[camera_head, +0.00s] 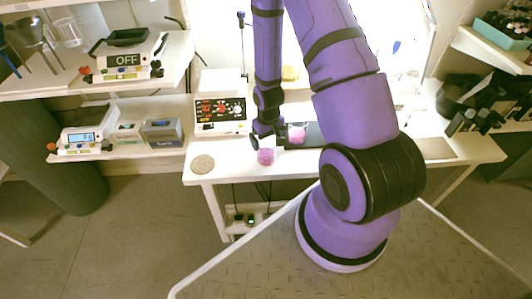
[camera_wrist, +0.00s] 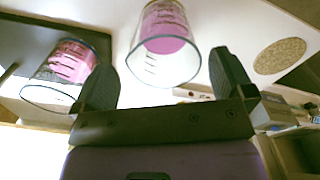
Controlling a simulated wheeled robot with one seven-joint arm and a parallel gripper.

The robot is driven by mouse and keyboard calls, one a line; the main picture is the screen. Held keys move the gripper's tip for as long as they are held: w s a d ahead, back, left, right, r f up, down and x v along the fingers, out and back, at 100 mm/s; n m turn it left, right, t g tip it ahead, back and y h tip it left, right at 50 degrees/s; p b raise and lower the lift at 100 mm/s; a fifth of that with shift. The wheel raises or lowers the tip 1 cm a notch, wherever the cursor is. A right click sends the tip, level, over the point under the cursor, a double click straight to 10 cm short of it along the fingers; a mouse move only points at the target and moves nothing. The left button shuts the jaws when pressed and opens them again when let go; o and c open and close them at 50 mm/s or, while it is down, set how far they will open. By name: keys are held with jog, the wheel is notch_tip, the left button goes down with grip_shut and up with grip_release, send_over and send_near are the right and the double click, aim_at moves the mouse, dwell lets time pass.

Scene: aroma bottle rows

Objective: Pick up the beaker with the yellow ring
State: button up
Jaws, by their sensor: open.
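A clear beaker with pink contents (camera_wrist: 165,42) stands on the table, ahead of and roughly between my open fingers in the wrist view. It appears as a small pink beaker (camera_head: 266,157) at the table's front edge in the head view. A second beaker with pink contents (camera_wrist: 68,66) stands left of my left finger in the wrist view, and is the pink beaker (camera_head: 297,133) by the dark mat in the head view. I cannot make out a yellow ring on either. My gripper (camera_wrist: 165,82) is open and holds nothing; in the head view it is small and dark (camera_head: 264,138).
A round speckled disc (camera_wrist: 279,56) lies on the white table (camera_head: 225,170), left of the beakers in the head view. A control box with red displays (camera_head: 221,112) stands behind it. A dark mat (camera_head: 311,143) lies by the second beaker. A yellowish object (camera_head: 290,73) is farther back.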

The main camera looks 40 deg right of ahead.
jog(key=shift+w+a+f, duration=0.1)
jog(key=shift+f, duration=1.3)
jog(key=shift+a+f, duration=0.1)
jog(key=shift+f, duration=1.3)
jog(key=c, duration=1.1)
jog(key=shift+r, duration=0.15)
